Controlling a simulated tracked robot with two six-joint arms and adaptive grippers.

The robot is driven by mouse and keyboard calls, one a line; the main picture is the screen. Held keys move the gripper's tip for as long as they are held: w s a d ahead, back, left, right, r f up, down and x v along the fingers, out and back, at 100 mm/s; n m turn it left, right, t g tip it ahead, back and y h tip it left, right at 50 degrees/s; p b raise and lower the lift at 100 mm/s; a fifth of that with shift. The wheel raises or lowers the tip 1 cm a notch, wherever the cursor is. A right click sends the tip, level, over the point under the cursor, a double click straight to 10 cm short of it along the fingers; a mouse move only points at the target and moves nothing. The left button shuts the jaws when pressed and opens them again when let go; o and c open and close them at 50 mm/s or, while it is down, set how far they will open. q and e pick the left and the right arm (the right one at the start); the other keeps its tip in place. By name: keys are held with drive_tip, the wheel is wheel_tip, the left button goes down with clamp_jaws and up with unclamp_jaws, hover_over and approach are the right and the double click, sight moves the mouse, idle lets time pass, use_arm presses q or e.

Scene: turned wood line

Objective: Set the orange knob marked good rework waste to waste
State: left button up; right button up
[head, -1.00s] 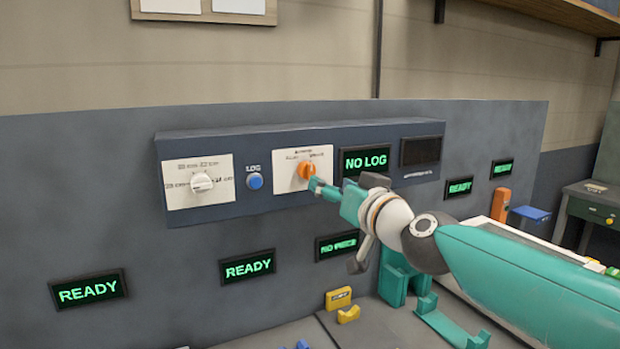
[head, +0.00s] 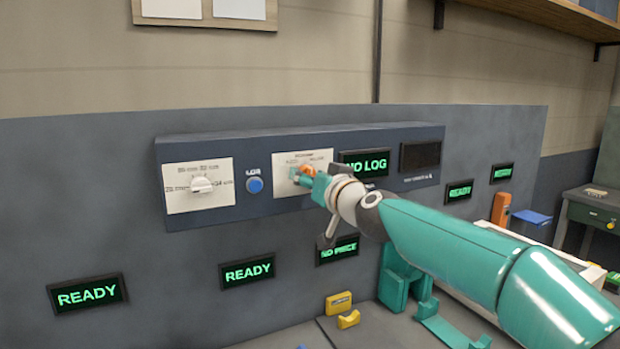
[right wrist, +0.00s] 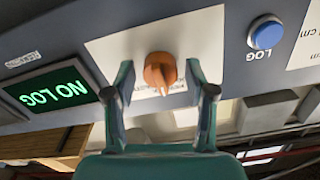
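The orange knob (head: 307,169) sits on a white plate (head: 284,161) on the blue-grey panel, between the blue LOG button and the NO LOG display. In the head view my right gripper (head: 300,177) covers part of it. In the right wrist view the knob (right wrist: 160,72) lies between the two fingertips of my right gripper (right wrist: 160,80), which is open, with a gap on each side. The small lettering on the plate is too blurred to read, so the knob's setting cannot be told. My left gripper is not in view.
A white knob (head: 202,186) on its own plate and a blue LOG button (head: 254,185) are left of the orange knob. The NO LOG display (head: 366,164) is just right. Below are READY displays (head: 247,271) and a yellow block (head: 338,302) on the bench.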

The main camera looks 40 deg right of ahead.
drive_tip(key=c, duration=0.8)
drive_tip(key=shift+c, duration=0.2)
drive_tip(key=shift+m, duration=0.4)
drive_tip(key=m, duration=0.8)
drive_tip(key=shift+f, duration=0.1)
drive_tip(key=shift+m, duration=0.3)
drive_tip(key=o, duration=1.1)
drive_tip(key=shift+o, duration=0.2)
